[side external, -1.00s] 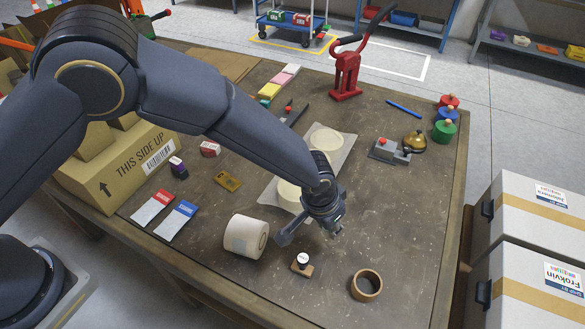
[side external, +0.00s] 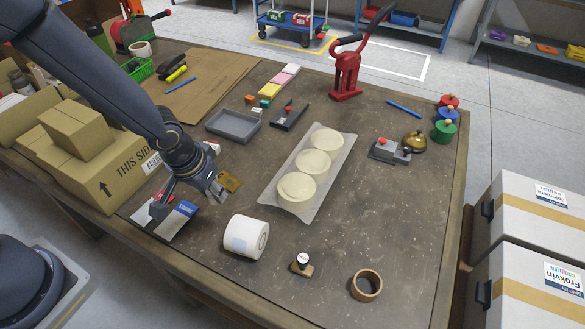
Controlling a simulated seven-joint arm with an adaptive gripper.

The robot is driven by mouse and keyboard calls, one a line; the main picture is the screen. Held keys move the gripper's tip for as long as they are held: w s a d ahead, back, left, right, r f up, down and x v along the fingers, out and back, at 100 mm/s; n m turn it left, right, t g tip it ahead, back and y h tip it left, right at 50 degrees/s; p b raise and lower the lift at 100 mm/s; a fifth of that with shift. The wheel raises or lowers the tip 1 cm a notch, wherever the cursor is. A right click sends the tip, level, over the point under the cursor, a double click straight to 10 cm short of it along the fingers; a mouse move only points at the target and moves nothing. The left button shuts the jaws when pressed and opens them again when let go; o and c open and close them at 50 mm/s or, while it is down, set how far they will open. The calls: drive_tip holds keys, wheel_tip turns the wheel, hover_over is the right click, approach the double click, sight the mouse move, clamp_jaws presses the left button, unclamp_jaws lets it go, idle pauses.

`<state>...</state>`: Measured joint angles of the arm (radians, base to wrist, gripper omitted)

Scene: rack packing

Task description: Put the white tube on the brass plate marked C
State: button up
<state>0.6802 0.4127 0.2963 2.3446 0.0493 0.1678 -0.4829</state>
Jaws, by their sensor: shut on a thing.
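My gripper (side external: 218,193) is low over the left part of the table, right beside a small brass-coloured plate (side external: 231,180) and partly in front of it. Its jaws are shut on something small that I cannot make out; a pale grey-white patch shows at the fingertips. I cannot read a letter on the plate. No separate white tube can be told with certainty. Two flat white packs, one with a red end (side external: 160,200) and one with a blue end (side external: 186,209), lie left of the gripper, partly hidden by it.
A white roll (side external: 240,236) lies in front of the gripper. A small stamp (side external: 302,263) and a brown ring (side external: 366,285) are nearer the front. A pale tray (side external: 328,183) with three round discs lies to the right. Cardboard boxes (side external: 110,170) stand left.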

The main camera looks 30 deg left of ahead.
drive_tip(key=a+n, duration=0.3)
drive_tip(key=a, duration=0.6)
hover_over(228, 178)
drive_tip(key=s, duration=0.2)
drive_tip(key=shift+y, duration=0.4)
wheel_tip(228, 178, down, 8)
drive_tip(key=shift+w+d+r, duration=0.1)
drive_tip(key=shift+w, duration=0.05)
drive_tip(key=shift+w+f, duration=0.2)
drive_tip(key=shift+f, duration=0.1)
drive_tip(key=shift+s+x, duration=0.2)
drive_tip(key=shift+x, duration=1.6)
drive_tip(key=shift+d, duration=0.2)
drive_tip(key=shift+f, duration=0.2)
drive_tip(key=o, duration=0.9)
drive_tip(key=shift+o, duration=0.2)
